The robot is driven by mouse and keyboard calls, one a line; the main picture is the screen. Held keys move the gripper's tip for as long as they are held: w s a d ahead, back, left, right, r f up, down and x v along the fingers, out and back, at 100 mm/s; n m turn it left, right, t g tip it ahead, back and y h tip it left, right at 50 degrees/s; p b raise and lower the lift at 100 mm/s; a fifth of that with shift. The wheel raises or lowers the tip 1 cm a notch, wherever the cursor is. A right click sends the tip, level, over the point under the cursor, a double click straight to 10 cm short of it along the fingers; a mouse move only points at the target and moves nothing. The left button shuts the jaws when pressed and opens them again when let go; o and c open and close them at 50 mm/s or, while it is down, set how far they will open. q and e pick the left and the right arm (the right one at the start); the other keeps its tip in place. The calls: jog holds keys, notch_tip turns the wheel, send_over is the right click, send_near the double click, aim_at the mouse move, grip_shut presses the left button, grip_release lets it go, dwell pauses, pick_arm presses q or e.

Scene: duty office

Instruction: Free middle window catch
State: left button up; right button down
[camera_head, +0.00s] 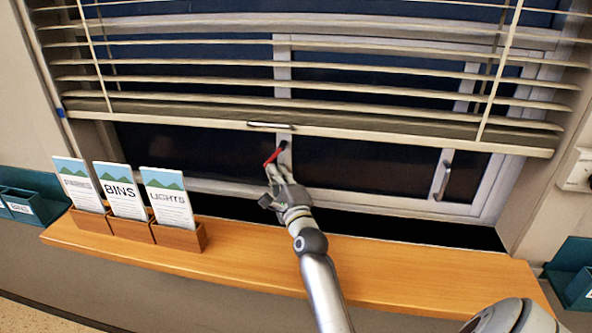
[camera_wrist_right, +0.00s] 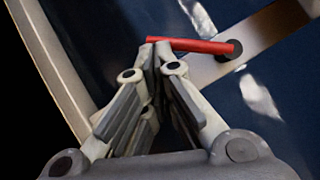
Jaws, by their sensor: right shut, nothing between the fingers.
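The middle window catch is a red handle (camera_head: 272,157) on the window's middle upright, below the blind. In the head view it slants down and left from a dark pivot. In the right wrist view the red handle (camera_wrist_right: 200,46) runs from the dark round pivot (camera_wrist_right: 230,52) on the pale frame to my fingertips. My right gripper (camera_head: 272,172) is shut and empty, its tips at the handle's free end; I cannot tell whether they touch. It also shows in the right wrist view (camera_wrist_right: 159,50). My left gripper is not in view.
A slatted blind (camera_head: 300,118) hangs partly lowered above the handle. Another catch (camera_head: 442,182), grey, is on the right frame. A wooden sill (camera_head: 400,270) below holds several card holders (camera_head: 180,235) at its left; its right part is clear.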

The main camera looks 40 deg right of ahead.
aim_at(265, 166)
jog(key=shift+w+a+r+m+t+h+b, duration=0.15)
jog(key=shift+w+a+r+m+b, duration=0.1)
jog(key=shift+w+a+m, duration=0.25)
jog(key=shift+w+a+r+m+t+h+b, duration=0.1)
jog(key=shift+w+a+r+m+t+h, duration=0.1)
jog(key=shift+w+a+m, duration=0.25)
jog(key=shift+w, duration=0.2)
jog(key=shift+s, duration=0.1)
dwell(0.3)
jog(key=v, duration=1.2)
jog(key=shift+r, duration=0.15)
